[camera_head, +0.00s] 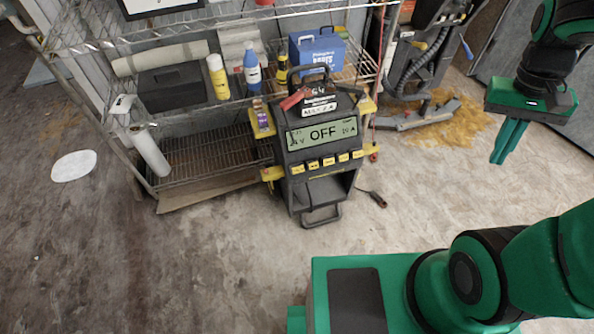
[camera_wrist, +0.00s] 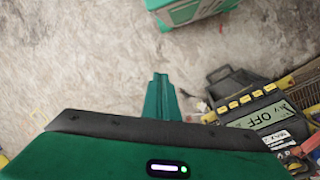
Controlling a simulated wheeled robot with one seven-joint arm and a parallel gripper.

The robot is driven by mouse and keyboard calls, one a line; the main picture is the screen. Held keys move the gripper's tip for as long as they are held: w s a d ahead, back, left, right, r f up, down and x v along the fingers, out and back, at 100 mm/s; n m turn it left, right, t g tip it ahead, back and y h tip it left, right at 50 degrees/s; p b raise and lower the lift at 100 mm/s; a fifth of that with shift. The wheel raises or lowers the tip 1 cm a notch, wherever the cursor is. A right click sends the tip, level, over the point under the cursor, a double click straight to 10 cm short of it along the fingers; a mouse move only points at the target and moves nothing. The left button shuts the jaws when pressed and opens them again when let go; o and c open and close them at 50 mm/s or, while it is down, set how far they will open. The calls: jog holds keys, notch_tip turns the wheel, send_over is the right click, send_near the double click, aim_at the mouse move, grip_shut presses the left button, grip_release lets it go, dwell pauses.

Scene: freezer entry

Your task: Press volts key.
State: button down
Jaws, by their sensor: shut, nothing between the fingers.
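A black and yellow battery charger (camera_head: 316,190) stands in front of the wire shelf in the head view. Its display (camera_head: 322,133) reads OFF, with a row of several yellow keys (camera_head: 328,162) below it. The key labels are too small to read. The charger also shows at the right of the wrist view, with its yellow keys (camera_wrist: 246,97) facing up. My gripper (camera_head: 508,142) is shut and empty, at the upper right of the head view, well right of the charger and apart from it. Its closed green fingers also show in the wrist view (camera_wrist: 160,97).
A wire shelf (camera_head: 205,155) behind the charger holds bottles, a black toolbox (camera_head: 170,88) and a blue box (camera_head: 317,55). A machine (camera_head: 415,60) stands behind on the right. A cable clamp (camera_head: 376,199) lies on the floor. The concrete floor in front is mostly clear.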

aim_at(298, 169)
jog(key=w+a+f+n+t+h, duration=0.2)
jog(key=w+a+f+n+h, duration=0.55)
jog(key=w+a+f, duration=0.85)
jog(key=a+f+n+t+y, duration=0.3)
jog(key=a+f+n+t, duration=0.9)
jog(key=a+f+t, duration=0.4)
jog(key=a+f, duration=0.5)
jog(key=f, duration=0.1)
jog(key=shift+s+a, duration=0.25)
jog(key=shift+s, duration=0.15)
jog(key=w+a+f, duration=0.2)
jog(key=w+f, duration=0.2)
jog(key=w, duration=0.3)
jog(key=shift+f, duration=0.25)
jog(key=shift+w, duration=0.15)
jog(key=shift+w+a+f, duration=0.1)
jog(key=shift+w+f, duration=0.1)
jog(key=shift+w, duration=0.15)
